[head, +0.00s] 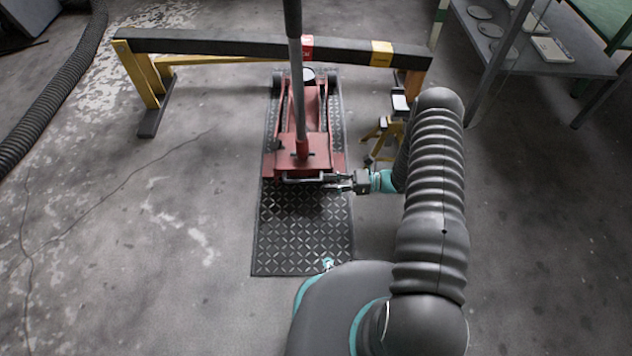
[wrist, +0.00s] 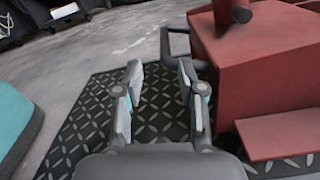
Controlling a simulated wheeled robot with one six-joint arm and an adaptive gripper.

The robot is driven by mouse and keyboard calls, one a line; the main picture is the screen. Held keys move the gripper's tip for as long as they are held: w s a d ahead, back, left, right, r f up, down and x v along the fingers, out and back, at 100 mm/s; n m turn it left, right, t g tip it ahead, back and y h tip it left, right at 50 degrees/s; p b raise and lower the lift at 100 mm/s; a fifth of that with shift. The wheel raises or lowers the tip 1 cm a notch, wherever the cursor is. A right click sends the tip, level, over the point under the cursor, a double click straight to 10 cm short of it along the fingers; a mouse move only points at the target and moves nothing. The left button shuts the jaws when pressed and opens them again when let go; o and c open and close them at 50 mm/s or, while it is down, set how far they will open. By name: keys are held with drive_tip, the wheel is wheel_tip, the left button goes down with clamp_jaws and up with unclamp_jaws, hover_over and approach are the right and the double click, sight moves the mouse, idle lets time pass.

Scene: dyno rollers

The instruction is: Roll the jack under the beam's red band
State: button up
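The red floor jack (head: 318,160) stands on a dark tread plate (head: 300,235), its long handle (head: 297,90) rising toward me. Its round pad (head: 308,74) shows just below the black beam (head: 220,43) in the picture, roughly in line with the red band (head: 307,48). My gripper (head: 338,183) is at the jack's near end, beside its dark pull bar (head: 300,179). In the wrist view my gripper (wrist: 160,75) has its fingers apart. The bar (wrist: 166,45) shows beyond the fingertips and runs behind the right finger; contact cannot be told. The red jack body (wrist: 265,65) is at right.
The beam also has a yellow band (head: 381,53) and stands on yellow legs (head: 140,75). A small yellow stand (head: 380,135) is right of the jack. A grey shelf (head: 560,55) is at upper right, a black hose (head: 60,90) at left. Floor left of the plate is clear.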

drive_tip(key=shift+d, duration=1)
drive_tip(key=s+f+n+g, duration=0.1)
drive_tip(key=s, duration=0.1)
drive_tip(key=s+f+g+h, duration=0.1)
drive_tip(key=s, duration=0.1)
drive_tip(key=s+f+n+g+h, duration=0.1)
drive_tip(key=s, duration=0.1)
drive_tip(key=shift+s+a+f+n, duration=0.1)
drive_tip(key=shift+s+a+n, duration=0.05)
drive_tip(key=shift+s+n, duration=0.2)
drive_tip(key=s+d+r+n+h+p, duration=0.25)
drive_tip(key=r+n+h, duration=0.2)
drive_tip(key=r, duration=0.75)
drive_tip(key=s+d+r+n+h+p, duration=0.1)
drive_tip(key=s+d+r+n+h, duration=0.3)
drive_tip(key=r, duration=0.7)
drive_tip(key=s+d+r+n+h+p, duration=0.15)
drive_tip(key=r+n+h, duration=0.4)
drive_tip(key=r, duration=0.65)
drive_tip(key=s+a+r+n+t+h+p, duration=0.1)
drive_tip(key=s+r+t, duration=0.3)
drive_tip(key=r, duration=0.7)
drive_tip(key=s+r+n+t+h+p, duration=0.1)
drive_tip(key=s+r+n+t+p, duration=0.2)
drive_tip(key=r, duration=0.9)
drive_tip(key=s+t, duration=0.1)
drive_tip(key=s, duration=0.2)
drive_tip(key=shift+a+r, duration=0.3)
drive_tip(key=shift+a, duration=0.05)
